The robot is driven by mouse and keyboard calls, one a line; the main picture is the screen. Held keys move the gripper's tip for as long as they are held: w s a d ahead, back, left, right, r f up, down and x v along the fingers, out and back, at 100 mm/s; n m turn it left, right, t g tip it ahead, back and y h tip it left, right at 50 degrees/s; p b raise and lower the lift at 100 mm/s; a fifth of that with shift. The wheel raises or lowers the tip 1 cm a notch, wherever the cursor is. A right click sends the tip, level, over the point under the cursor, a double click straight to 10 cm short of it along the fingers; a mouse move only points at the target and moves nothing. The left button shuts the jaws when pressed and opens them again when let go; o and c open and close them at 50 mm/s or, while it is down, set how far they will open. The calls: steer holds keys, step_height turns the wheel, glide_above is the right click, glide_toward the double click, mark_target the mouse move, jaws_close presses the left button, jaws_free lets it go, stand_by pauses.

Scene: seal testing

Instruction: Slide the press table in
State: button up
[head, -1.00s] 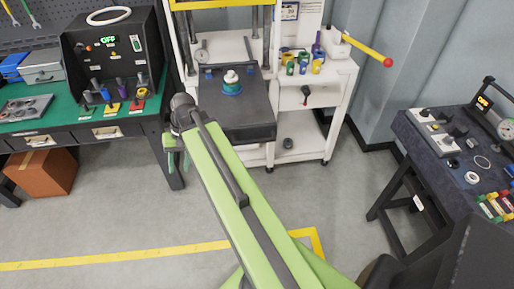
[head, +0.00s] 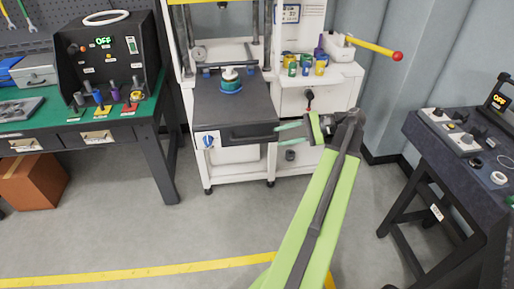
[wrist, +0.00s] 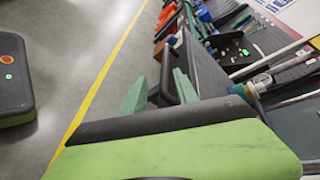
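The press table (head: 215,105) is a dark grey plate reaching out from the white press frame. A dark handle (head: 252,133) sits on its front edge. A stack of white and teal parts (head: 230,80) stands on the plate. My gripper (head: 279,135) is at the right end of the front edge, its two green fingers apart. In the wrist view, the gripper (wrist: 158,92) has a dark loop (wrist: 165,72), apparently the handle, between or just beyond its fingers. I cannot tell whether they touch it.
Jars (head: 305,65) and a red-knobbed lever (head: 375,47) are on the white cabinet at right. A green-topped bench (head: 145,112) stands at left and a dark bench (head: 455,160) at right. The floor (head: 110,235) in front is clear, with a yellow line (head: 140,275).

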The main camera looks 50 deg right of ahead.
mark_target(263, 138)
steer(key=s+d+m+t+b, duration=0.1)
steer(key=s+d+t, duration=0.1)
steer(key=s+d, duration=0.3)
steer(key=b+x, duration=0.2)
steer(key=x, duration=0.6)
steer(key=b+x, duration=0.2)
steer(key=x, duration=0.6)
steer(key=shift+w+a, duration=0.15)
steer(key=shift+a, duration=0.45)
steer(key=shift+c, duration=0.4)
jaws_close()
steer(key=shift+h, duration=0.3)
